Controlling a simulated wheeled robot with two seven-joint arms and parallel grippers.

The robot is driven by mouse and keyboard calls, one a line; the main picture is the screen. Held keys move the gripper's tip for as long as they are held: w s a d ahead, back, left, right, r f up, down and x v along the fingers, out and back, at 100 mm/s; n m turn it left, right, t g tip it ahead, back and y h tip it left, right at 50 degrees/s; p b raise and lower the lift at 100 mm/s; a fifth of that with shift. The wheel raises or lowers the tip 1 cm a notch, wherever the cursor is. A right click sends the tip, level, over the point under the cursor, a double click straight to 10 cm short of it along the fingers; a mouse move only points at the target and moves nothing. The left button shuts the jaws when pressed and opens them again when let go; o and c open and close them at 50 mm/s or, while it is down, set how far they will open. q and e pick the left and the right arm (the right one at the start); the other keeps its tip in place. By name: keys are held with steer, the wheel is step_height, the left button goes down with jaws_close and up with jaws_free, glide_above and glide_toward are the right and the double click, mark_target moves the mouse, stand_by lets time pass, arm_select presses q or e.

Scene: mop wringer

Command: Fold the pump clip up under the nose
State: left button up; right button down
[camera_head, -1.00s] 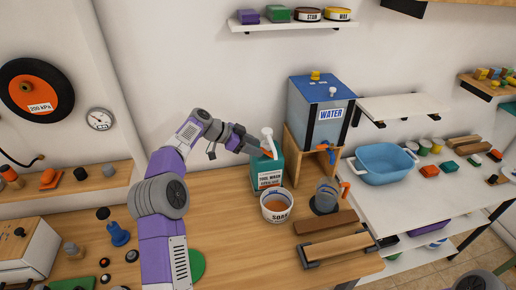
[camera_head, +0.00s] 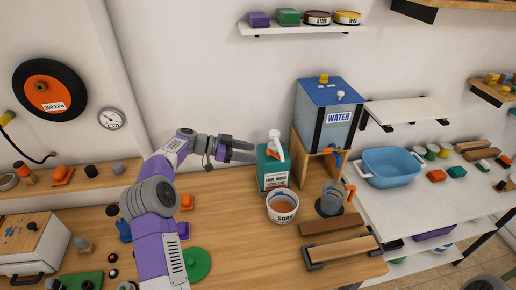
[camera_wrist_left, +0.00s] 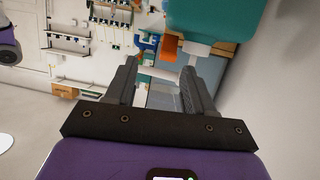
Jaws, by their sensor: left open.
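The teal soap bottle (camera_head: 273,178) stands upright on the wooden bench near the wall. Its white pump head (camera_head: 276,143) is on top, and the orange clip (camera_head: 272,154) shows under the nose. My left gripper (camera_head: 255,150) is open and empty, just left of the pump, with its fingers pointing right. A small gap seems to lie between the fingertips and the clip. In the left wrist view the open fingers (camera_wrist_left: 158,80) point toward the orange clip (camera_wrist_left: 170,47), beside the teal bottle (camera_wrist_left: 215,18). My right gripper is not seen.
A white soap tub (camera_head: 282,207) stands in front of the bottle. The water tank (camera_head: 326,112) on its wooden stand (camera_head: 306,158) is close on the right.

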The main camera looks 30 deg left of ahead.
mark_target(269, 151)
arm_select(q)
steer(key=w+d+t, duration=0.1)
steer(key=w+d+f+t+h+p, duration=0.1)
steer(key=w+d+f+t+h, duration=0.1)
steer(key=shift+w+d+n+p, duration=0.3)
steer(key=shift+w+d+p, duration=0.05)
steer(key=shift+d+p, duration=0.05)
stand_by(0.4)
jaws_close()
steer(key=shift+w+d+r+g+y+b, duration=0.2)
steer(key=shift+r+g+y+b, duration=0.3)
steer(key=shift+b, duration=0.65)
steer(key=shift+d+r+y, duration=0.1)
steer(key=shift+d+y, duration=0.05)
steer(key=shift+y, duration=0.25)
steer(key=shift+w+d+r+g+y, duration=0.25)
steer(key=shift+r+g+y, duration=0.2)
steer(key=shift+g+y, duration=0.3)
